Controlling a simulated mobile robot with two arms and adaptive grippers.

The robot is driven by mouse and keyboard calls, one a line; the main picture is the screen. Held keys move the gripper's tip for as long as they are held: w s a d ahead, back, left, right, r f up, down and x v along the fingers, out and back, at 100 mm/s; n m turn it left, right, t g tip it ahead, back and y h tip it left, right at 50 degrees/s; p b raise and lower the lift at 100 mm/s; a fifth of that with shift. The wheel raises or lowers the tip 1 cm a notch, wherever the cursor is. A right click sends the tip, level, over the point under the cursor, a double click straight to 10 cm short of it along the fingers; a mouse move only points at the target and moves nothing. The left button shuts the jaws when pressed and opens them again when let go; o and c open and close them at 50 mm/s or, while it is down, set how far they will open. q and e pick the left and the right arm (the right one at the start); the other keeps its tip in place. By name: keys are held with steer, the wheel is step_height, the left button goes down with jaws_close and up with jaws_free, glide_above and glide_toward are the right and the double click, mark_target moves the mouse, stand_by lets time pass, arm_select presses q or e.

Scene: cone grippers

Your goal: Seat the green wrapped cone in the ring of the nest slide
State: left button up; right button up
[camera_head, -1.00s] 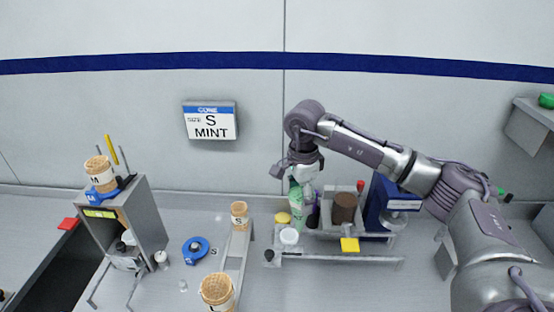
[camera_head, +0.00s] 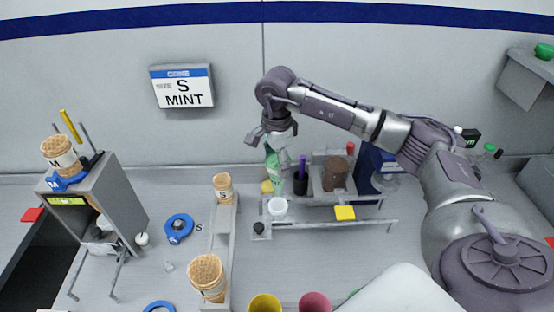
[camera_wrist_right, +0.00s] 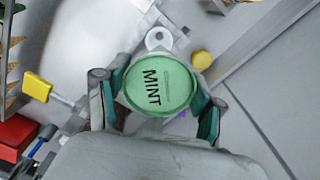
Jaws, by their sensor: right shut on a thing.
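The green wrapped cone (camera_head: 274,172) hangs upright from my right gripper (camera_head: 275,145), low over the bench at the back. In the right wrist view its round green top (camera_wrist_right: 160,86), marked MINT, lies between the two fingers of my right gripper (camera_wrist_right: 160,95), which are shut on it. A white ring-like piece (camera_head: 277,207) is just below and in front of the cone; it also shows in the right wrist view (camera_wrist_right: 158,38), apart from the cone. I cannot tell for sure that this is the nest slide's ring. My left gripper is out of view.
A low rail with a black knob (camera_head: 258,228) runs right, with a yellow tag (camera_head: 345,213) beside it. A dark cup with pens (camera_head: 300,180) and a brown tub (camera_head: 335,173) stand close right. Several waffle cones (camera_head: 207,277) and a blue ring (camera_head: 179,228) are left.

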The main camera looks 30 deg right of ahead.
mark_target(277, 191)
steer(key=shift+f, duration=0.5)
steer(key=shift+s+f+b, duration=0.15)
steer(key=shift+f+b, duration=0.15)
steer(key=shift+b, duration=0.05)
step_height(277, 191, down, 2)
steer(key=shift+b, duration=0.55)
steer(key=shift+f, duration=0.4)
steer(key=shift+f+b, duration=0.55)
steer(key=shift+f, duration=0.05)
step_height(277, 191, down, 2)
steer(key=shift+b, duration=0.5)
arm_select(q)
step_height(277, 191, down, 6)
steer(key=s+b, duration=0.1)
steer(key=b, duration=0.1)
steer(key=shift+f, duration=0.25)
arm_select(e)
steer(key=shift+f, duration=1.4)
